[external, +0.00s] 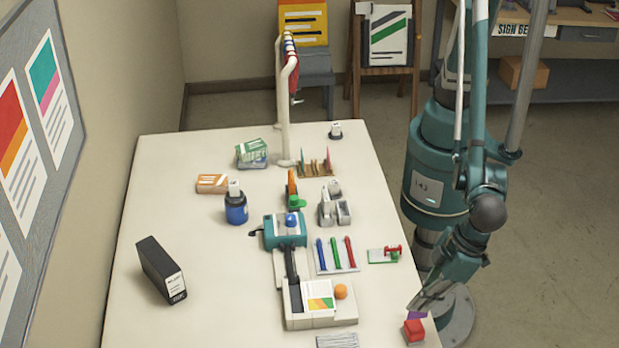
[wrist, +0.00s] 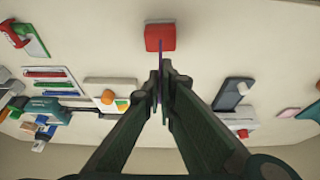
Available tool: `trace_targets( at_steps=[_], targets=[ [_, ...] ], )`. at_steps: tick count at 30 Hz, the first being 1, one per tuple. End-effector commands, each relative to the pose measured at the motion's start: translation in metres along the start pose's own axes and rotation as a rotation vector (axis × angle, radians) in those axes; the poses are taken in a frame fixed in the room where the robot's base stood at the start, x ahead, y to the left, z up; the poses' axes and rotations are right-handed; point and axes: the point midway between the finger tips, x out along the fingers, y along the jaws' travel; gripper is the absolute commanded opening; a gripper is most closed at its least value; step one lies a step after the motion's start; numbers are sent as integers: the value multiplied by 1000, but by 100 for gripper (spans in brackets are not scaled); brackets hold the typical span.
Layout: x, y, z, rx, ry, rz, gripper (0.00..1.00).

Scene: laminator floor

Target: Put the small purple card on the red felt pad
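The red felt pad (external: 414,331) is a small red block near the table's front right corner; in the wrist view the pad (wrist: 159,36) is at the top middle. The small purple card (external: 417,314) shows just behind the pad in the external view. In the wrist view the card (wrist: 160,47) is a thin edge-on strip between my fingertips, its tip overlapping the pad. My gripper (wrist: 161,84) is shut on the card. It also shows in the external view (external: 417,304), just above the card. I cannot tell whether the card touches the pad.
A white device with an orange knob (external: 318,305) stands left of the pad. A tray of coloured pens (external: 337,255) and a red-and-green item (external: 384,255) lie behind. A black box (external: 161,270) is at far left. The table around the pad is mostly clear.

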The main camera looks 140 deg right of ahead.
Motion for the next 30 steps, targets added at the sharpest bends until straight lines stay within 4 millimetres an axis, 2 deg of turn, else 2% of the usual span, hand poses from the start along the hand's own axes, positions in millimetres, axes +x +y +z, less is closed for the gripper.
trace_targets(
  at_steps=[9, 25, 30],
  targets=[
    [26, 0, 10, 0, 0, 0, 0],
    [31, 0, 13, 0, 0, 0, 0],
    [30, 0, 13, 0, 0, 0, 18]
  ],
)
